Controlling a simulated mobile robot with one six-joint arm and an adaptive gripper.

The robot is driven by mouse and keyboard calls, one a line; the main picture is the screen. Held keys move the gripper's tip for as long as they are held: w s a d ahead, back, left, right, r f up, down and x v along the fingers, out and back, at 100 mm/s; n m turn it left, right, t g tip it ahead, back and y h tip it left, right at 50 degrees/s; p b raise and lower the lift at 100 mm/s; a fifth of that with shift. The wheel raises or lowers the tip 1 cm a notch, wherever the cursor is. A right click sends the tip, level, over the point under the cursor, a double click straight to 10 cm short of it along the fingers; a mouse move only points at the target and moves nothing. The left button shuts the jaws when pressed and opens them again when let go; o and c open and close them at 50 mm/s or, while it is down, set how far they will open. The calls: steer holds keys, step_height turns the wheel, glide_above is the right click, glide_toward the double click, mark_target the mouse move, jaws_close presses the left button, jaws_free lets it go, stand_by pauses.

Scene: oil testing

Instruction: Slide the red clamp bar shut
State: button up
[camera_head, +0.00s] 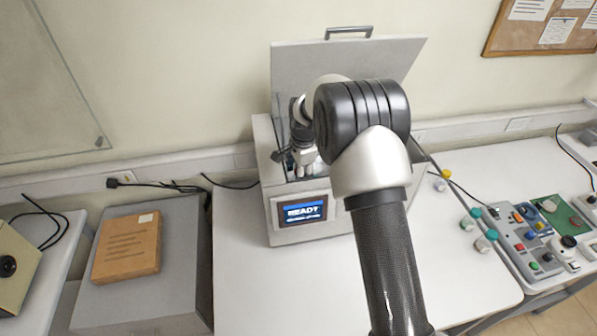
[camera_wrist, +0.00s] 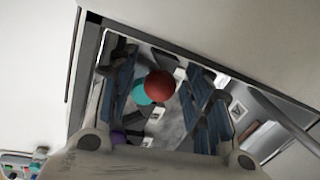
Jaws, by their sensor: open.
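The oil tester (camera_head: 262,150) is a light grey box with its lid raised and a screen reading READY. My gripper (camera_head: 303,160) reaches down into its open top; my arm hides much of the opening. In the wrist view my gripper (camera_wrist: 163,82) is open, with blue-padded fingers on both sides. A round red knob (camera_wrist: 159,86), seemingly part of the red clamp bar, shows between the fingers. Whether they touch it, I cannot tell. No length of bar can be made out. A teal round part (camera_wrist: 143,96) sits just beside it.
A purple part (camera_wrist: 118,137) shows near the left finger's base. The chamber walls are close around my gripper, and the raised lid (camera_head: 290,75) stands behind it. Coloured-capped bottles (camera_head: 468,222) and a control panel (camera_head: 525,245) are to the right. The front of the white table is clear.

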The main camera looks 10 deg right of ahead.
jaws_close()
stand_by(0.6)
